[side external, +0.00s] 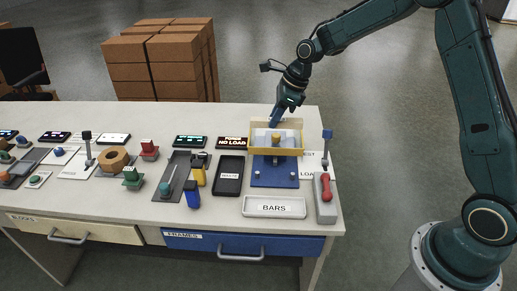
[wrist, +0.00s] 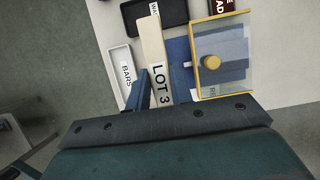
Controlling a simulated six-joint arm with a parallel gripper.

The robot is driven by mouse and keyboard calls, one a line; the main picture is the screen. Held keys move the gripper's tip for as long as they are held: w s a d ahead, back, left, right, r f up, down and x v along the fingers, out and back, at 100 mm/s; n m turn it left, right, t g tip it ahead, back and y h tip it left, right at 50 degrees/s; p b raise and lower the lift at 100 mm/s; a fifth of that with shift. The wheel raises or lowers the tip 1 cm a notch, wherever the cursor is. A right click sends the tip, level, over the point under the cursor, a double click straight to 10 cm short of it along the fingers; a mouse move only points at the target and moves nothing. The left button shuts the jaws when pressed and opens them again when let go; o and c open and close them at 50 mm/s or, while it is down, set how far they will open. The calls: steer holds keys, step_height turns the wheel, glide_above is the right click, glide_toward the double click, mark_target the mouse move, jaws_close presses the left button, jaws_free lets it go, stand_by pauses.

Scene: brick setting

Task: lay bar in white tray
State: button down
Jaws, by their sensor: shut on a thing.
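A long beige bar (wrist: 152,40) with a "LOT 3" label is held between the blue fingers of my gripper (wrist: 160,93) in the wrist view. In the side external view my gripper (side external: 275,117) points down at the far side of the yellow-framed fixture (side external: 301,148). A beige strip there (side external: 292,123) appears to be the bar, partly hidden by the fingers and frame. The white tray (side external: 273,213), labelled "BARS", lies at the front table edge and looks empty. It also shows left of the bar in the wrist view (wrist: 117,57).
A black "WASTE" tray (side external: 229,184) lies left of the blue fixture plate (side external: 275,179). A red-handled device (side external: 326,190) stands right of the white tray. A yellow-and-black tool (side external: 199,175) and a blue-and-black one (side external: 192,196) stand left of the waste tray.

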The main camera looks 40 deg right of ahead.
glide_above(268, 208)
steer(key=s+d, duration=0.1)
step_height(268, 208, down, 16)
steer(key=shift+f, duration=0.2)
stand_by(0.8)
steer(key=shift+f, duration=1.9)
steer(key=shift+f, duration=0.15)
steer(key=c, duration=1.5)
jaws_free()
steer(key=shift+v, duration=6.15)
